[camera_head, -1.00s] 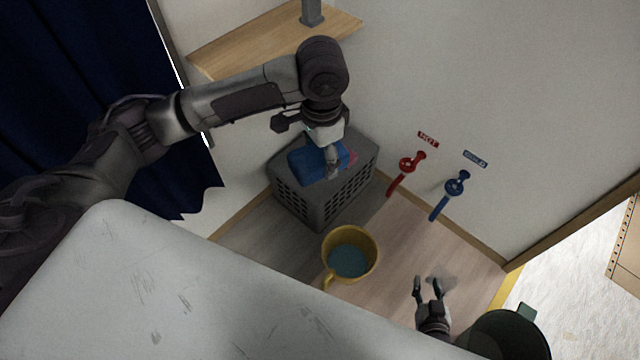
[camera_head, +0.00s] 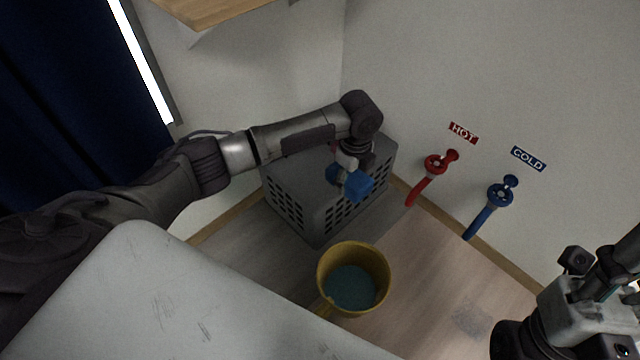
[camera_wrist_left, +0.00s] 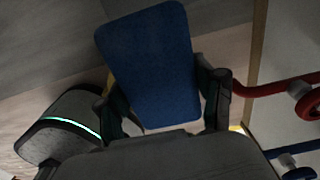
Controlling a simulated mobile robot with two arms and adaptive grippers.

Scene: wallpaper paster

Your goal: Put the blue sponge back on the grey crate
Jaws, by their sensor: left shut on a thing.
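The grey crate (camera_head: 292,212) stands in the corner against the walls. My left forearm and wrist hide part of its top. I cannot tell the exact height of the sponge over the crate. My right gripper (camera_head: 612,272) is at the right edge; its fingertips are not clear.
A yellow bucket (camera_head: 372,258) with bluish liquid stands on the floor in front of the crate. A red hot tap (camera_head: 434,166) and a blue cold tap (camera_head: 498,196) stick out of the wall to the right. A wooden shelf (camera_head: 215,8) is above left. Floor right of the bucket is clear.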

